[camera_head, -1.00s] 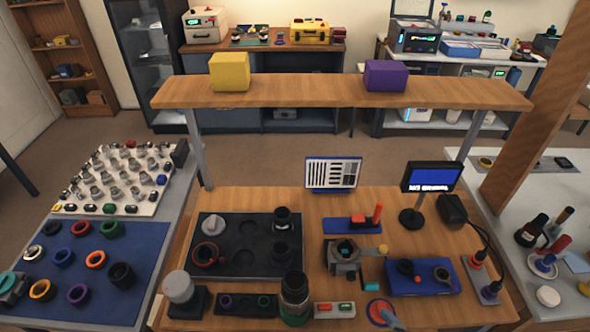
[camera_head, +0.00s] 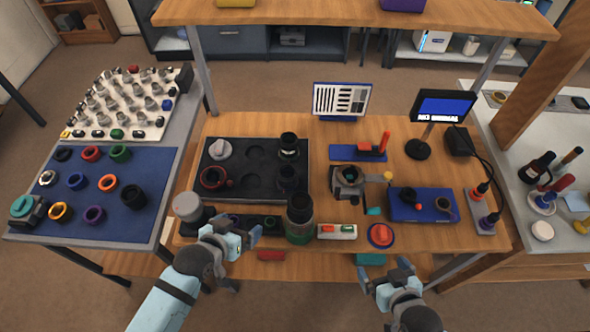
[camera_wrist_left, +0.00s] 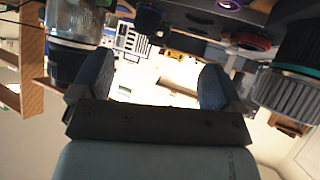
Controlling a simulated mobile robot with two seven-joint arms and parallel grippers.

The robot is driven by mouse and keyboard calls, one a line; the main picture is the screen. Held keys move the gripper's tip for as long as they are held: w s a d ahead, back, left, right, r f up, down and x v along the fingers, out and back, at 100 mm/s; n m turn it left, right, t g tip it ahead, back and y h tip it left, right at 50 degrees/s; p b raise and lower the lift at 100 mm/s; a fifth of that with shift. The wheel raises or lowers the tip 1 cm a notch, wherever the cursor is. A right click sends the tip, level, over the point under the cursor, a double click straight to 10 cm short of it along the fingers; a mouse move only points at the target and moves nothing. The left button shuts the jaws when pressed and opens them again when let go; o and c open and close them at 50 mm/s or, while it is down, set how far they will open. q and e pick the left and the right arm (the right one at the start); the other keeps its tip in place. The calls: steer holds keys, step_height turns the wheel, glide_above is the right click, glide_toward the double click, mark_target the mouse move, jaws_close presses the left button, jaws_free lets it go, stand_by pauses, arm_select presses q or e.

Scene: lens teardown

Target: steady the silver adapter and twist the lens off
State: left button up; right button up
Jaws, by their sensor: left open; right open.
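A tall dark lens (camera_head: 300,210) stands upright near the front edge of the bench, with a paler band and a green base below it. In the left wrist view, which looks upside down, a dark-ended cylinder with a glassy silver band (camera_wrist_left: 78,25) appears at the upper left. A silver ridged cylinder (camera_head: 187,205) stands on a black block at the bench's left front; I cannot tell which silver part is the adapter. My left gripper (camera_head: 244,240) is open and empty, in front of the bench between them. My right gripper (camera_head: 384,272) is open and empty, further right.
A black tray (camera_head: 262,180) with round recesses lies behind the lens. A shelf (camera_head: 330,16) crosses above the bench.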

arm_select(q)
steer(key=w+d+r+m+g+h, duration=0.2)
steer(key=w+d+r, duration=0.45)
steer(key=w, duration=0.25)
step_height(320, 180, up, 9)
steer(key=m+g+y, duration=0.4)
steer(key=m+g, duration=0.3)
steer(key=m, duration=0.5)
glide_above(300, 201)
steer(key=w, duration=0.1)
steer(key=shift+a, duration=0.3)
steer(key=shift+s+a+r+m+g+y, duration=0.15)
steer(key=shift+s+a+m+g+y, duration=0.2)
steer(key=shift+y, duration=0.25)
steer(key=shift+s+d+f, duration=0.1)
steer(key=shift+d+f, duration=0.05)
steer(key=shift+f, duration=0.35)
steer(key=f, duration=0.3)
steer(key=d+f, duration=0.1)
steer(key=f, duration=0.6)
steer(key=shift+d+f, duration=0.15)
steer(key=shift+f, duration=0.25)
